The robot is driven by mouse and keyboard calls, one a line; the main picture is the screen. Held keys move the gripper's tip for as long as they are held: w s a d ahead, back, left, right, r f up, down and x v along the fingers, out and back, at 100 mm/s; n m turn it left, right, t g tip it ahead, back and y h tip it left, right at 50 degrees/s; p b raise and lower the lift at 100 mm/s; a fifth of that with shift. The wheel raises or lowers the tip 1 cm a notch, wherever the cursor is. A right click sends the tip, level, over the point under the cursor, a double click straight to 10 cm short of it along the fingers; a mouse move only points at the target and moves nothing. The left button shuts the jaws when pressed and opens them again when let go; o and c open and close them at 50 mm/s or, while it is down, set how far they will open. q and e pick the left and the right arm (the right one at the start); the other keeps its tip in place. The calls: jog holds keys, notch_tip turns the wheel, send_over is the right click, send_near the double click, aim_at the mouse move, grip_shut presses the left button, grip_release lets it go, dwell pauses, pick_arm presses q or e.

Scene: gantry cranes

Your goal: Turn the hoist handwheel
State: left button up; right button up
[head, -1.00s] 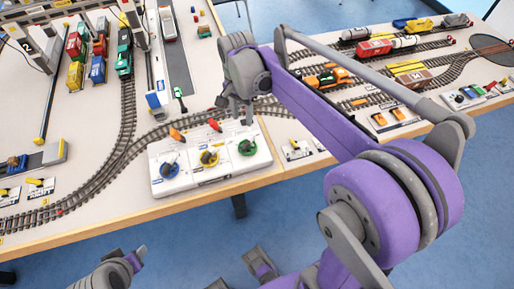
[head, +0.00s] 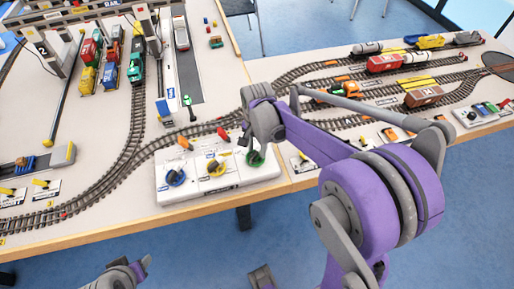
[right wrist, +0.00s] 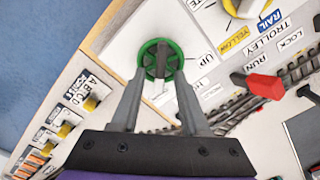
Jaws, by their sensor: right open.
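A control panel (head: 200,194) at the table's front edge carries three small handwheels: blue (head: 175,177), yellow (head: 216,168) and green (head: 256,160). In the right wrist view the green handwheel (right wrist: 152,50) has a dark grip across it and an "UP" label beside it. I cannot read a hoist label. My right gripper (right wrist: 158,76) is open, its fingertips either side of the green wheel's lower part; contact cannot be told. In the head view this gripper (head: 247,139) hangs over the green wheel. My left gripper (head: 142,264) is low at the left, in front of the table.
A red lever (right wrist: 265,86) stands beside the panel's wheels. A small label panel (head: 302,163) lies right of the wheels.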

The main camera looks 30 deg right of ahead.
jog(key=shift+c, duration=0.3)
grip_shut()
jog(key=shift+n, duration=0.4)
jog(key=n, duration=0.3)
jog(key=shift+w+a+n, duration=0.1)
jog(key=shift+a+n, duration=0.05)
jog(key=shift+n, duration=0.25)
jog(key=n, duration=0.4)
jog(key=shift+w+a+n+b, duration=0.1)
jog(key=shift+a+n+b, duration=0.05)
jog(key=shift+n+b, duration=0.25)
jog(key=shift+o, duration=0.3)
grip_release()
